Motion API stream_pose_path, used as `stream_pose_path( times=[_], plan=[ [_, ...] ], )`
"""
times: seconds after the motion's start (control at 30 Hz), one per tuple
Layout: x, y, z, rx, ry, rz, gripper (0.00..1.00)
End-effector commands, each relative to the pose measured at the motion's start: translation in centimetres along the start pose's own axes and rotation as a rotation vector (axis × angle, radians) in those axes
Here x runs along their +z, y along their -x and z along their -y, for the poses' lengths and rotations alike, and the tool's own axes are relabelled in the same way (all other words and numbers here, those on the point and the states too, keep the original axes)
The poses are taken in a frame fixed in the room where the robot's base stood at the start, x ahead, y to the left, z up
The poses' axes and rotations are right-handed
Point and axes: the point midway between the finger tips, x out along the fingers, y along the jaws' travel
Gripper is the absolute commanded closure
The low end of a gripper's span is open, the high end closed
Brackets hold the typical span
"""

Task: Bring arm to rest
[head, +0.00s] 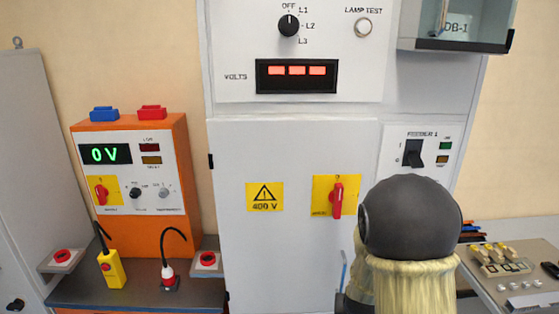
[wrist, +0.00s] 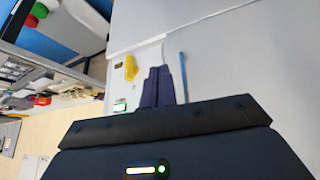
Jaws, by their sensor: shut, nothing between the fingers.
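In the wrist view my gripper (wrist: 158,88) shows as two dark fingers side by side, closed together with nothing between them. In the head view my dark, rounded arm link covers the lower right of the grey cabinet (head: 285,250), and my gripper is hidden behind it. The wrist view shows a pale grey panel beyond the fingertips. A blue upright bar (wrist: 183,78) stands just right of the fingers, apart from them.
An orange tester (head: 185,150) reading 0 V stands on a dark bench (head: 135,292) at left. The cabinet carries a red rotary handle (head: 337,197) and a selector knob (head: 289,26). A side table (head: 510,230) at right holds small parts.

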Motion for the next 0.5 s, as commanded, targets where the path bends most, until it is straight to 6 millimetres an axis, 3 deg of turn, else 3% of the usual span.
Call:
stream_pose_path(
  times=[0.3, 0.5],
  plan=[
    [5.6, 10.0, 1.4, -0.149, 0.094, 0.219, 1.00],
    [8.6, 13.8, 0.9, -0.149, 0.159, 0.308, 1.00]
  ],
)
